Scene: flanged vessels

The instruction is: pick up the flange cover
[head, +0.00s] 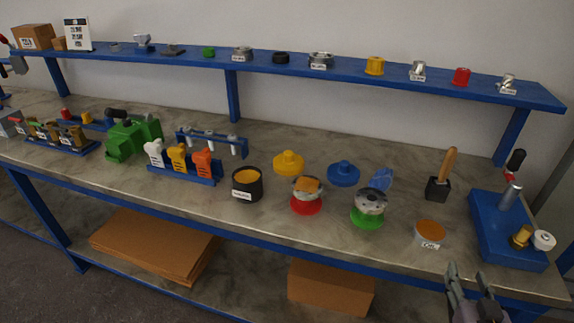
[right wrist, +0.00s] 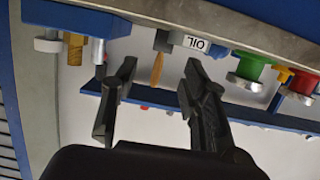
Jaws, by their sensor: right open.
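Two knobbed round discs that look like flange covers lie on the bench in the head view: a yellow one (head: 289,163) and a blue one (head: 343,173). I cannot tell which is meant. In front of them stand a grey flanged vessel on a red base (head: 306,197) and another on a green base (head: 370,207). A blue see-through piece (head: 383,179) shows behind the latter. My right gripper (head: 468,274) is open and empty at the bench's front edge, right of and well apart from both discs. It also shows in the right wrist view (right wrist: 161,65). My left gripper is not in view.
A dark pot (head: 247,184) is left of the vessels. A blue shelf (head: 300,66) with small parts runs behind.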

